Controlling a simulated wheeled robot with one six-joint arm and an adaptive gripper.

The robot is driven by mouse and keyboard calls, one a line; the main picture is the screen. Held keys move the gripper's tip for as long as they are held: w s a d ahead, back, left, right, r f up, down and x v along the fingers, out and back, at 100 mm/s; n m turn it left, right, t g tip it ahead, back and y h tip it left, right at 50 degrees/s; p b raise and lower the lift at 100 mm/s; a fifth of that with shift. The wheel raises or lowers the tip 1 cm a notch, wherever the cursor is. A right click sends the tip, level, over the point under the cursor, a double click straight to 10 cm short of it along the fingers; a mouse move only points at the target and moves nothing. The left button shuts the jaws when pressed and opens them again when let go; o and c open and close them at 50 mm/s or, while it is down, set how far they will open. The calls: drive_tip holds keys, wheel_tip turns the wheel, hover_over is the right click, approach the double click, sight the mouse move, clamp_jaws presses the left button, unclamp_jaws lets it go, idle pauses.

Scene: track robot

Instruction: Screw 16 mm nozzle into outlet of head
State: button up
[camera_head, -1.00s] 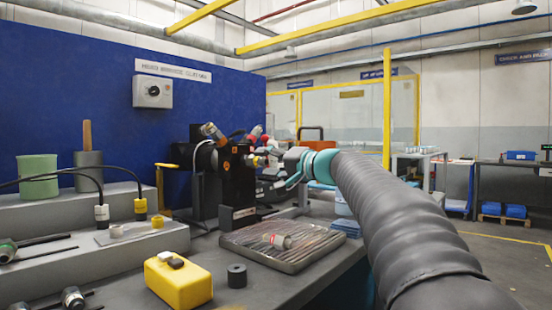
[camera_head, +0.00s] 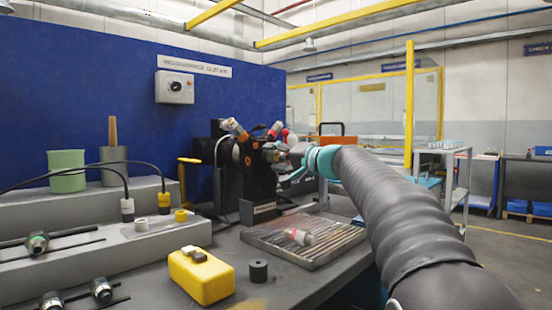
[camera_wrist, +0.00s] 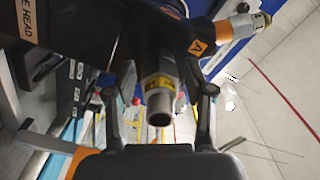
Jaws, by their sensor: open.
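The black head (camera_head: 262,170) with its orange mark stands on the bench in front of the blue panel; it also shows in the wrist view (camera_wrist: 165,35). A grey metal tube with a yellow label (camera_wrist: 160,95), its round open end facing the camera, lies between my fingers in the wrist view. I cannot tell whether it is the 16 mm nozzle or the outlet itself. My gripper (camera_wrist: 160,92) is open, one finger on each side of the tube with gaps visible. In the head view my gripper (camera_head: 288,170) is close to the head, its fingertips partly lost against it.
A yellow box (camera_head: 201,276) and a black ring (camera_head: 258,271) lie on the bench.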

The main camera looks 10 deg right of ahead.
drive_tip(key=shift+s+d, duration=0.15)
drive_tip(key=shift+s, duration=0.05)
drive_tip(key=shift+s+d+b, duration=0.4)
drive_tip(key=shift+s+b, duration=0.15)
drive_tip(key=shift+f+n+b, duration=0.15)
drive_tip(key=shift+n+b, duration=0.25)
drive_tip(key=shift+b, duration=0.4)
drive_tip(key=shift+n+b, duration=4)
drive_tip(key=shift+n, duration=1.6)
